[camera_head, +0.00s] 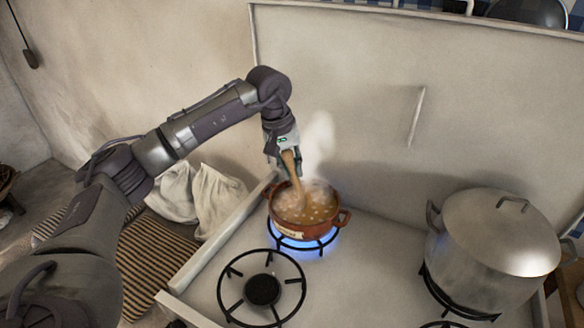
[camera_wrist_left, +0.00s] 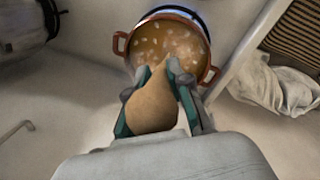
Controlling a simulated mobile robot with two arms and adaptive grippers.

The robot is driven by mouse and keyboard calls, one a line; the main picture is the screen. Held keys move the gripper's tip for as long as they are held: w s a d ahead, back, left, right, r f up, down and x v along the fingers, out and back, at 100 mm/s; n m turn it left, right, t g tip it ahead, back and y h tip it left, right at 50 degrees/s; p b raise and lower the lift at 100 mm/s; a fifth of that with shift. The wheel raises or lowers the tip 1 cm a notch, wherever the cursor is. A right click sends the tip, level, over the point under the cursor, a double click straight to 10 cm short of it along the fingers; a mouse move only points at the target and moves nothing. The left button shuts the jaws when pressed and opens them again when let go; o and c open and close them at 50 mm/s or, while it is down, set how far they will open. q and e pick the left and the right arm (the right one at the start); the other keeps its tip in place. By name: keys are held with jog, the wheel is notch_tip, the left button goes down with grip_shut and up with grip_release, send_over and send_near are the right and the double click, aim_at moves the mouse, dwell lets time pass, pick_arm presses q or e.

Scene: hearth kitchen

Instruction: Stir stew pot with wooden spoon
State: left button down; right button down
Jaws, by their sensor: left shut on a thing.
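The stew pot (camera_head: 309,227) is a small reddish-brown pot with side handles, on the back left burner. Light chunks float in its orange-brown stew, and steam rises from it. The wooden spoon (camera_head: 293,168) stands tilted with its lower end down in the pot, and its tip is hidden. My left gripper (camera_head: 287,162) is above the pot, shut on the spoon's handle. In the left wrist view the spoon (camera_wrist_left: 153,104) is between the gripper's fingers (camera_wrist_left: 155,110), and the pot (camera_wrist_left: 120,44) is just beyond. My right gripper is in neither view.
A blue flame (camera_head: 303,244) burns under the pot. An empty burner grate (camera_head: 262,290) is in front of it. A large lidded metal pot (camera_head: 490,250) stands at the right. A white cloth (camera_head: 215,200) and a striped cloth (camera_head: 150,258) lie left of the stove. The raised stove cover (camera_head: 400,110) is behind.

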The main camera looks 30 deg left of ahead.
aim_at(286, 152)
pick_arm(q)
jog(key=shift+s+r+p, duration=0.4)
jog(key=shift+r, duration=0.5)
jog(key=shift+s+r+p, duration=0.35)
jog(key=shift+r+p, duration=0.1)
jog(key=shift+r, duration=0.5)
jog(key=shift+s+r+p, duration=0.4)
jog(key=shift+r, duration=0.5)
jog(key=p+v, duration=0.2)
jog(key=v, duration=0.1)
jog(key=p+v, duration=0.1)
jog(key=v, duration=0.1)
jog(key=shift+w+d, duration=0.45)
